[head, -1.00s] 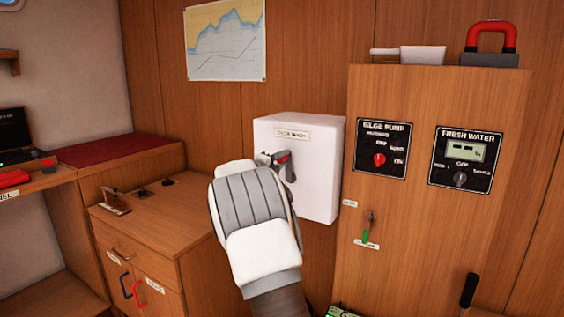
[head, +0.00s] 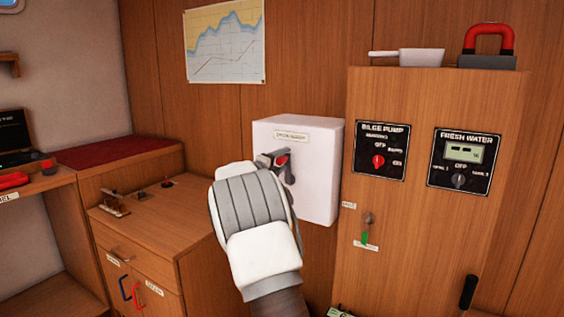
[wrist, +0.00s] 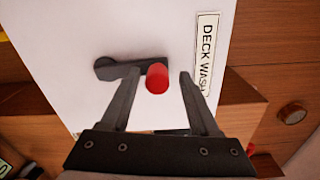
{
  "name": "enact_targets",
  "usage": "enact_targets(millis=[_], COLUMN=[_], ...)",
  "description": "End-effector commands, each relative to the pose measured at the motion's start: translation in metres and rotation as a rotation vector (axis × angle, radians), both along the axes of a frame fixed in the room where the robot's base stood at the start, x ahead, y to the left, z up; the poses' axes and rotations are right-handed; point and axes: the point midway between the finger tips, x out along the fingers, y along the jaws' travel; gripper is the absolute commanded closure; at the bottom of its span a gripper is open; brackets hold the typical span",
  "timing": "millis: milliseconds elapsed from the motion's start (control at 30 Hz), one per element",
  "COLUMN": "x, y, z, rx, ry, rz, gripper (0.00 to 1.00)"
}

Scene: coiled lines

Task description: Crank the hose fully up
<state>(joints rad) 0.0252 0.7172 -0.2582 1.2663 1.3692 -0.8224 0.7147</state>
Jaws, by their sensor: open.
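A white box labelled DECK WASH (head: 318,155) is mounted on the wood wall, and it also fills much of the wrist view (wrist: 60,40). On its front is a dark crank arm (wrist: 108,70) with a red knob (wrist: 157,77). My gripper (wrist: 158,75) is open, with one finger on each side of the red knob and a visible gap to the right finger. The left finger overlaps the crank arm in the picture; I cannot tell whether it touches. In the head view the knob (head: 282,160) shows just beyond my gripper. No hose is visible.
A tall wood cabinet (head: 430,230) with a bilge pump panel (head: 382,150) and a fresh water panel (head: 465,161) stands to the right. A low wood cabinet (head: 190,205) with small fittings on top stands to the left.

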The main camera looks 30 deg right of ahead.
Motion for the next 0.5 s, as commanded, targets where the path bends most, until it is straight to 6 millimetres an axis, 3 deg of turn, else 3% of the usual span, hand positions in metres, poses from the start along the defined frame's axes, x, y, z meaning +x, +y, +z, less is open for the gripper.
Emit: enact_targets(millis=[267,500], x=[-0.003,-0.024], y=[0.009,0.045], z=[0.0,0.001], rx=[0.002,0.003], ry=[0.001,0.003], rz=[0.003,0.006], gripper=[0.38,0.38])
